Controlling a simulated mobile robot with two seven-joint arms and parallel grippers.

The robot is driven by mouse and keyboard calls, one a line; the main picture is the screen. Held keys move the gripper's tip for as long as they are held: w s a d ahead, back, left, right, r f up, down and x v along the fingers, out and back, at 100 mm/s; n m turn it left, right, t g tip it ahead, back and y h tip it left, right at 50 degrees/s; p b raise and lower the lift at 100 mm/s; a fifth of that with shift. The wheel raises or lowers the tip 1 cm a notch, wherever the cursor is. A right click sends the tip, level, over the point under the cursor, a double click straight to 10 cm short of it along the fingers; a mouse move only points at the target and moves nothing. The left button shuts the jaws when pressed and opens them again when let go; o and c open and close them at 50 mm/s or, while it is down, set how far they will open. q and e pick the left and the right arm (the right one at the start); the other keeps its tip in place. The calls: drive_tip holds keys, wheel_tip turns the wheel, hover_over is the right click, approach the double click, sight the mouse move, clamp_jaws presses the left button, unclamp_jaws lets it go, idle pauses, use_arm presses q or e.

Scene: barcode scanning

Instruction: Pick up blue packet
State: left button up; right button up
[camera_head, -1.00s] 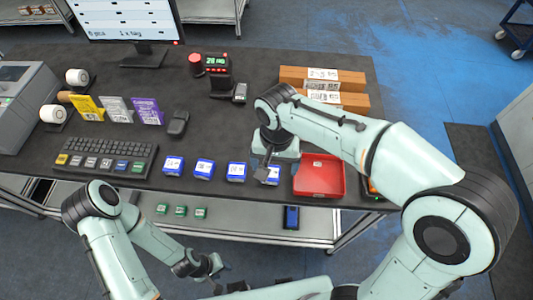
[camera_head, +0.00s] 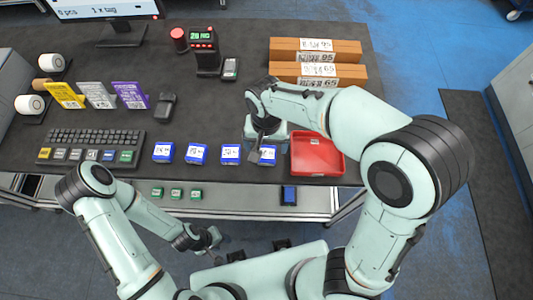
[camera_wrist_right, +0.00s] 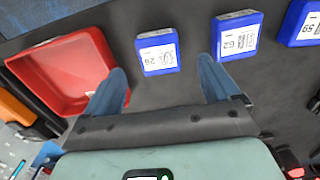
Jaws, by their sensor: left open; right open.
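Several blue packets with white labels lie in a row on the dark table. The rightmost blue packet (camera_head: 267,155) is partly hidden by my right gripper (camera_head: 258,150) in the head view. In the right wrist view this packet (camera_wrist_right: 158,52) lies flat beyond and between the open fingers of my right gripper (camera_wrist_right: 162,80), with nothing held. Another blue packet (camera_wrist_right: 236,36) lies to its right, near the right finger's tip. Further left in the head view are blue packets (camera_head: 230,154), (camera_head: 196,154) and (camera_head: 163,152). My left gripper (camera_head: 210,240) is open and empty, low in front of the table.
A red tray (camera_head: 316,155) stands right beside the rightmost packet; it also shows in the right wrist view (camera_wrist_right: 70,70). A keyboard (camera_head: 92,146) lies at the left. Brown boxes (camera_head: 318,72) lie at the back right. Small green items (camera_head: 176,194) are on a lower shelf.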

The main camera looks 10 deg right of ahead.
sight(266, 153)
wheel_tip(266, 153, down, 4)
drive_tip(key=shift+f+b, duration=0.15)
drive_tip(key=shift+b, duration=0.15)
drive_tip(key=c, duration=1.2)
drive_tip(key=shift+c, duration=0.2)
drive_tip(key=shift+r, duration=0.2)
